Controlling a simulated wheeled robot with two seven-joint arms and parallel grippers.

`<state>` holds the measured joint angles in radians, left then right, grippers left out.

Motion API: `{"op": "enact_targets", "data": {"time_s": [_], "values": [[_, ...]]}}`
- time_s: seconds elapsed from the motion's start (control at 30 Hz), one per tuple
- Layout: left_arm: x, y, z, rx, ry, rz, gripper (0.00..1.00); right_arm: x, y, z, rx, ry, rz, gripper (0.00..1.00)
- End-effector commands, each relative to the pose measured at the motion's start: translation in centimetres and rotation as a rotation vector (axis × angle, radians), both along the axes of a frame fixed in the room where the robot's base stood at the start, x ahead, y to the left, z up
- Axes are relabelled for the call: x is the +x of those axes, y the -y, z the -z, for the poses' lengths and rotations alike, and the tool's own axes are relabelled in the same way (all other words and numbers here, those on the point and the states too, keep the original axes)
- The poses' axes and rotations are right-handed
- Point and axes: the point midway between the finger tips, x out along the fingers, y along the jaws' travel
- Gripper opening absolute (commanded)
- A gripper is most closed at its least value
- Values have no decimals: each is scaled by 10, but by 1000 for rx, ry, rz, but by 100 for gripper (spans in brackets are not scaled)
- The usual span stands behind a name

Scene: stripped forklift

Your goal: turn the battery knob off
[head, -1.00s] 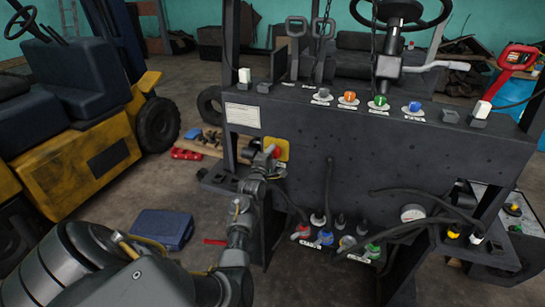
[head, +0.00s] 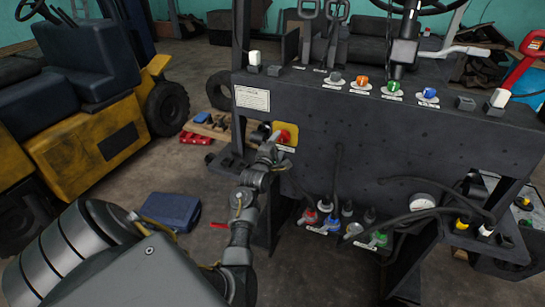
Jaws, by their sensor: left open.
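The battery knob (head: 288,134) is red on a yellow plate (head: 291,147) at the left end of the dark panel (head: 380,140). My left arm reaches up from the lower left, and my left gripper (head: 272,141) is at the knob's left side. The gripper is open. Its fingers partly cover the knob and plate, and I cannot tell whether they touch the knob. The knob's exact angle is too small to read. My right gripper is not in view.
Coloured knobs (head: 394,88) line the panel's top. A yellow forklift (head: 90,140) stands at left. A blue case (head: 171,209) lies on the floor.

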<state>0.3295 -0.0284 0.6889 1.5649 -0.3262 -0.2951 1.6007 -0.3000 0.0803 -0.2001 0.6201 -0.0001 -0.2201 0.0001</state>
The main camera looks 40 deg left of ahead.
Motion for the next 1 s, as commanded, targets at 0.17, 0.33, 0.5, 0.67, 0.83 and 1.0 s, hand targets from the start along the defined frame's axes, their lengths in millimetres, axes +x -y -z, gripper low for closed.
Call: {"op": "enact_targets", "data": {"time_s": [0.17, 0.33, 0.5, 0.67, 0.83, 1.0], "values": [[-33, 12, 4, 1, 0, 0, 69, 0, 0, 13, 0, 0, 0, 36], [-56, 20, 3, 0, -1, 1, 69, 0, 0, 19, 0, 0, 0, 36], [-66, 24, 1, 0, -1, 1, 69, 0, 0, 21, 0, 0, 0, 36], [-68, 25, 1, -2, -1, 1, 69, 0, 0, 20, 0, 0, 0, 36], [-67, 25, 0, -1, 0, 1, 69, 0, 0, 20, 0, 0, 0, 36], [-67, 24, 0, -1, 0, 1, 69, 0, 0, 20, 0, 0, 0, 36]]}}
